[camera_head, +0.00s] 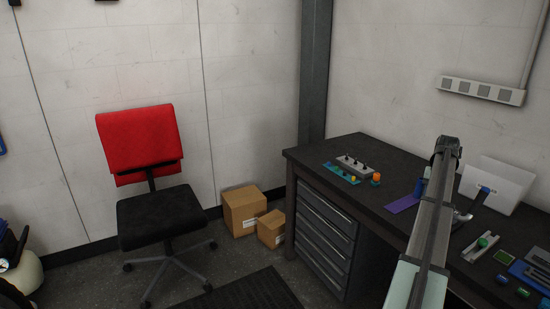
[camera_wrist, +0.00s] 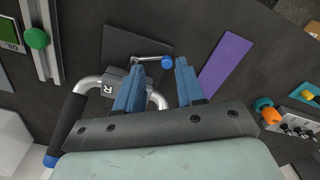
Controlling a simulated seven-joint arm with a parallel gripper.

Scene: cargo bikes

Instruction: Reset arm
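My gripper shows in the wrist view (camera_wrist: 157,75) with its two blue fingers apart and nothing held between them. Below it on the dark workbench is a black square plate (camera_wrist: 122,38) with a small metal crank ending in a blue knob (camera_wrist: 167,62). The knob appears between the fingertips in the picture; I cannot tell the height gap. A larger bent metal handle (camera_wrist: 90,83) with a black grip lies partly behind the left finger. In the head view my arm rises at the right over the bench, and I cannot make out the fingers clearly.
The workbench (camera_head: 345,145) carries a grey switch block (camera_head: 355,165), an orange knob (camera_head: 376,178), a purple sheet (camera_head: 403,203), a white panel (camera_head: 495,185) and several small parts at right. A red-backed chair (camera_head: 140,140) and two cardboard boxes (camera_head: 243,210) stand left.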

